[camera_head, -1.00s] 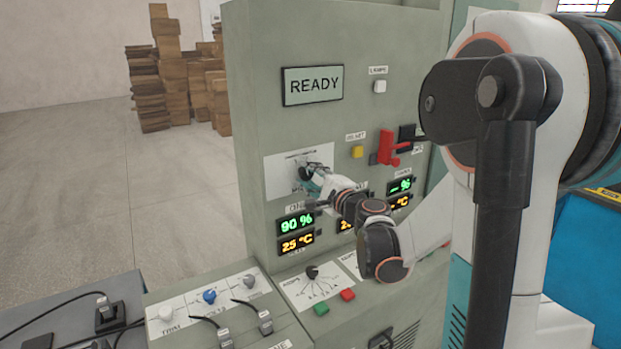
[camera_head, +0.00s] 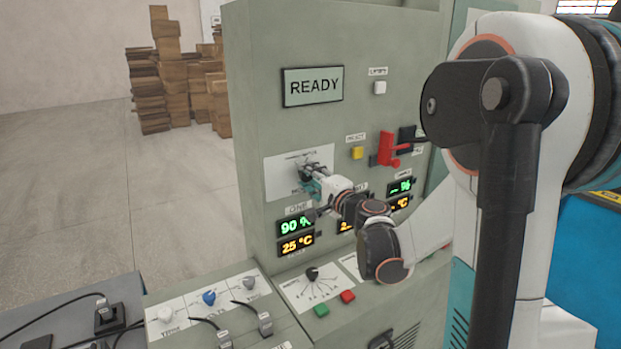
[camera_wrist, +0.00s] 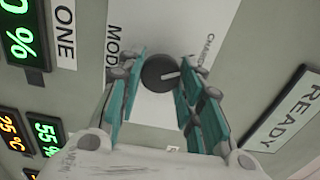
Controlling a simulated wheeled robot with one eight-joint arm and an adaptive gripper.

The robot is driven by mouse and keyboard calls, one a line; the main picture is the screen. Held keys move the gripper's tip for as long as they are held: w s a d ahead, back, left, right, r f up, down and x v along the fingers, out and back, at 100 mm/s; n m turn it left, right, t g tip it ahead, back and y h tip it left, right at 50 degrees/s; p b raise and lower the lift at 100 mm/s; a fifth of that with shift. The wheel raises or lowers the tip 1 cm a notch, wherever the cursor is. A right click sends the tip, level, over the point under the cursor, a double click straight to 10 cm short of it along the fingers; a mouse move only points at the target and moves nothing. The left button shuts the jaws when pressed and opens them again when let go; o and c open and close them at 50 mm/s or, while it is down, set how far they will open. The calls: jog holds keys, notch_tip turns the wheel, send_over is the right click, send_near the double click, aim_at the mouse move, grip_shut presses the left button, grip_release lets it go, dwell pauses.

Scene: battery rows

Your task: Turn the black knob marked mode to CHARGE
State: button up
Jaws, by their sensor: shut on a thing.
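The black mode knob (camera_wrist: 158,73) sits on a white label plate (camera_wrist: 150,110) on the grey-green panel. In the wrist view its white pointer line points right, toward the side of the READY display. The partly readable word CHARGE (camera_wrist: 207,52) is printed right of the knob and a little higher. My gripper (camera_wrist: 160,80) has its teal fingers on either side of the knob and is shut on it. In the head view my gripper (camera_head: 311,182) is at the plate and partly covers the knob (camera_head: 308,168).
The READY display (camera_head: 313,86) is above the plate. A red lever (camera_head: 388,149), a yellow button (camera_head: 357,152) and a white button (camera_head: 379,87) are to the right. Lit readouts (camera_head: 296,225) are just below my wrist. A sloped console (camera_head: 215,312) with knobs stands in front.

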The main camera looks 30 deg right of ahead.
jog(key=o, duration=1.1)
jog(key=shift+c, duration=0.2)
jog(key=s, duration=1.2)
jog(key=shift+d, duration=0.2)
